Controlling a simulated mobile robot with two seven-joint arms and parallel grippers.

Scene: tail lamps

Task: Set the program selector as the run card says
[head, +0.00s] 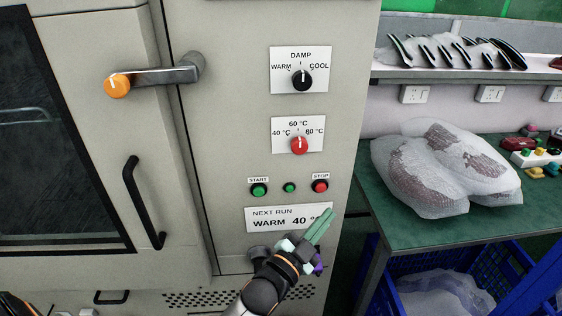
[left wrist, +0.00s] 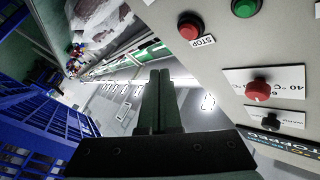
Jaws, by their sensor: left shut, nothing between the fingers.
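The black selector knob (head: 302,80) is on a plate marked WARM, DAMP and COOL; its white line points up to DAMP. Below it, the red knob (head: 299,145) points up to 60 °C, between 40 and 80. The run card (head: 270,218) reads NEXT RUN, WARM 40; its right end is hidden behind my left gripper (head: 325,224). That gripper is shut and empty in front of the card, touching neither knob. The left wrist view shows its closed green fingers (left wrist: 160,100), with the red knob (left wrist: 258,90) and black knob (left wrist: 270,122) to their right. My right gripper is not in view.
Green START (head: 259,190) and red STOP (head: 320,186) buttons sit between the red knob and the card, with a small green one between. An orange-knobbed lever (head: 118,85) juts out at left. A green table (head: 420,235) with wrapped bundles (head: 440,170) stands right.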

